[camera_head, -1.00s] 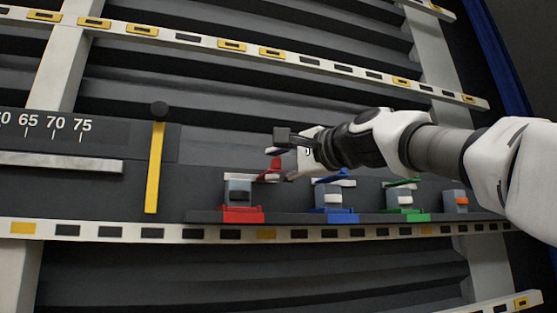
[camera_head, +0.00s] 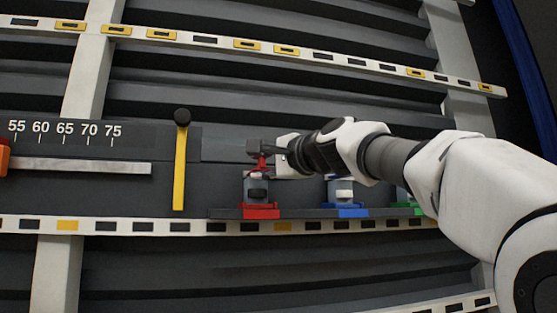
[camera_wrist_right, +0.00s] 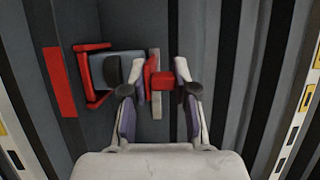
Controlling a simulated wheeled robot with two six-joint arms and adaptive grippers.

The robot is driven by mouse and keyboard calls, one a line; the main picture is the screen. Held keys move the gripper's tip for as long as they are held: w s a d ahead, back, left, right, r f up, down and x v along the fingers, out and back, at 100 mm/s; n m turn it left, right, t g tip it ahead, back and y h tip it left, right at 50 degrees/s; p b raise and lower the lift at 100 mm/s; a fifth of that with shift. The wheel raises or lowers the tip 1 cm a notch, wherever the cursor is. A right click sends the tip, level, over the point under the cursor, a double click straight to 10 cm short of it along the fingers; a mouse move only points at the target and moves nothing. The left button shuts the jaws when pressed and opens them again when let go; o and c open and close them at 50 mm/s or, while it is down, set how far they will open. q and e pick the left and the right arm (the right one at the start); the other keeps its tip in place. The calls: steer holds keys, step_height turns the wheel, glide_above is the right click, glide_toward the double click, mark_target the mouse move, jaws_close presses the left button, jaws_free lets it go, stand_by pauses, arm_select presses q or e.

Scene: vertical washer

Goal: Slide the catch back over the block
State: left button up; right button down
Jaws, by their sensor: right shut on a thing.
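The red catch (camera_head: 262,162) is directly above the leftmost grey block (camera_head: 258,181), which has a red base (camera_head: 261,211). My right gripper (camera_head: 267,153) is shut on the catch from the right. In the right wrist view, the catch (camera_wrist_right: 162,81) sits between the fingers of my right gripper (camera_wrist_right: 158,88), with a thin grey bar (camera_wrist_right: 156,60) across it. The bar is close beside the block (camera_wrist_right: 125,68), and a red bracket (camera_wrist_right: 90,75) runs around the block's other side. I cannot tell whether bar and block touch. My left gripper is not in view.
A blue-based block (camera_head: 342,190) stands to the right, and a green-based one (camera_head: 405,200) is partly hidden by my arm. A yellow lever (camera_head: 180,170) with a black knob stands to the left, near a number scale (camera_head: 65,128). A slotted white rail (camera_head: 330,226) runs below.

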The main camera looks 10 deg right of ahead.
steer(key=shift+s+d+r, duration=0.15)
steer(key=shift+d+r, duration=0.05)
steer(key=shift+r, duration=0.3)
steer(key=c, duration=1)
jaws_free()
steer(key=shift+a, duration=0.1)
steer(key=shift+a+f, duration=0.15)
steer(key=shift+f, duration=0.15)
